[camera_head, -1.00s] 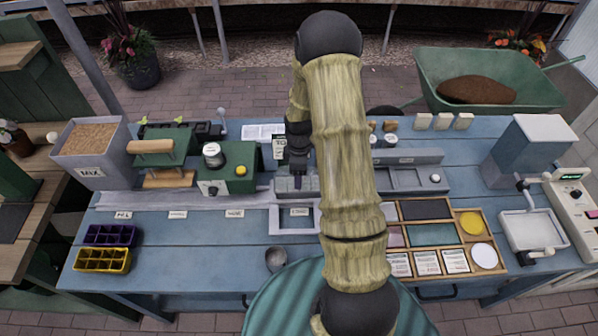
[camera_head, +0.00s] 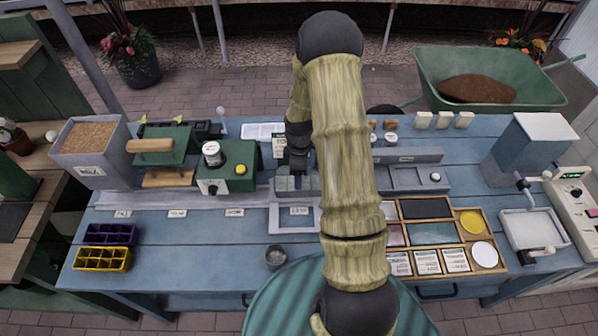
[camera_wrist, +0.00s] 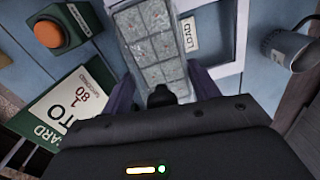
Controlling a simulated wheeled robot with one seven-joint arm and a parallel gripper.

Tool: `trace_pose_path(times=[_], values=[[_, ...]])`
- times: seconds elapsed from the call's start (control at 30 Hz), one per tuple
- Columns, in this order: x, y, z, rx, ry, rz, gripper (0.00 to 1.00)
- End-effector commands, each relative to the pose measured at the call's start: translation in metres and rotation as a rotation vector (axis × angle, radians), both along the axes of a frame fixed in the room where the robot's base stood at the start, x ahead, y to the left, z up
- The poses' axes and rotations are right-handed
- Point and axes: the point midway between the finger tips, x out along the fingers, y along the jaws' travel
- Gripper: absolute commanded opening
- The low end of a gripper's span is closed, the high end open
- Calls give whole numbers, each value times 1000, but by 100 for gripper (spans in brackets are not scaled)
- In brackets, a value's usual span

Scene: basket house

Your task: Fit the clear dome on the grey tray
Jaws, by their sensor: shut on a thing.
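The grey tray (camera_head: 284,184) stands near the table's middle, behind the grey frame, and shows several square cells. In the wrist view the tray (camera_wrist: 160,73) has speckled, shiny cells. That shine looks like the clear dome (camera_wrist: 141,22) lying over it, but its edges are hard to make out, and I cannot tell whether it is seated. My gripper (camera_head: 298,184) is low over the tray's near part. In the wrist view my gripper (camera_wrist: 163,90) has its purple fingers on both sides of the tray end, shut on what looks like the dome. My arm hides part of it.
A green machine with a yellow button (camera_head: 241,169) stands close left. A grey frame (camera_head: 275,220) lies in front, with a metal cup (camera_head: 276,256) nearer. A wooden organiser (camera_head: 470,205) is at right. Purple (camera_head: 110,235) and yellow (camera_head: 102,259) cell trays lie front left.

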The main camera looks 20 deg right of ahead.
Motion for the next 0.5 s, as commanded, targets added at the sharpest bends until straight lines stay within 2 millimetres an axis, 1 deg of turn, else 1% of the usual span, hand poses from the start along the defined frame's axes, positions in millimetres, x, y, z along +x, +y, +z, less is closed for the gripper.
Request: trace_pose_path(times=[0.5], values=[[0, 0, -7, 0, 0, 0, 30]])
